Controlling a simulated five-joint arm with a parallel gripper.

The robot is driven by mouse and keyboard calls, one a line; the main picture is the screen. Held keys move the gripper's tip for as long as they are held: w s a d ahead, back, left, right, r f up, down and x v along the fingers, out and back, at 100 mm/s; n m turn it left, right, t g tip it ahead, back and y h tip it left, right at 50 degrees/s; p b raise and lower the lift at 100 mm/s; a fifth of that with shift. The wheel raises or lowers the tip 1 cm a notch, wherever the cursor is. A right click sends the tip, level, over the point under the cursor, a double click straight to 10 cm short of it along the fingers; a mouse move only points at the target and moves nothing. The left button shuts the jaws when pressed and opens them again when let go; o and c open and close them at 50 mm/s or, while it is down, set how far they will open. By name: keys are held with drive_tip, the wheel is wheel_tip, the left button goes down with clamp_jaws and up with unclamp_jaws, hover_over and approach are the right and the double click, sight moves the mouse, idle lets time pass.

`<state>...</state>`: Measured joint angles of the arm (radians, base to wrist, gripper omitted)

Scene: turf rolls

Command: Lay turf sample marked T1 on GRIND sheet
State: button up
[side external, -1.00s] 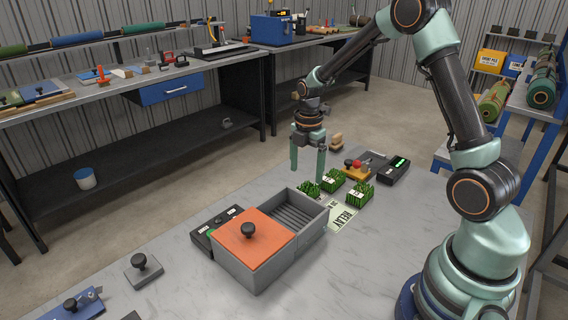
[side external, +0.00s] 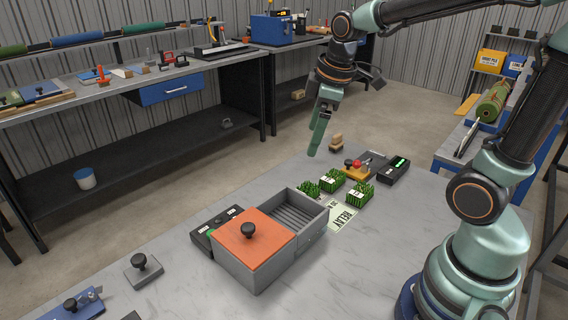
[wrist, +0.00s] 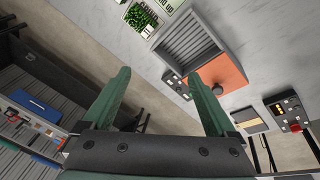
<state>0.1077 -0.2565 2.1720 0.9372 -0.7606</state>
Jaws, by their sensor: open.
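Several green turf samples with white labels sit together on the grey table, right of the tray box; one turf sample (side external: 331,178) is at the back, one turf sample (side external: 359,193) at the right and one turf sample (side external: 309,190) at the left. I cannot read their marks. A turf sample also shows at the top of the wrist view (wrist: 141,19). I cannot make out a GRIND sheet. My gripper (side external: 320,150) is open and empty, raised above the table's back edge.
A grey box (side external: 262,268) with an orange lid (side external: 252,238) and an open ribbed compartment (side external: 298,212) stands left of the samples. A dark device with a green display (side external: 393,170) and an orange block (side external: 354,170) lie behind.

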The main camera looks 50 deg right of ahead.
drive_tip(key=s+a+r+m+t, duration=0.1)
drive_tip(key=s+a+m+t, duration=0.1)
drive_tip(key=s+m, duration=0.4)
drive_tip(key=shift+s+a+r+m, duration=0.25)
drive_tip(key=shift+a+m, duration=0.45)
drive_tip(key=shift+a, duration=0.2)
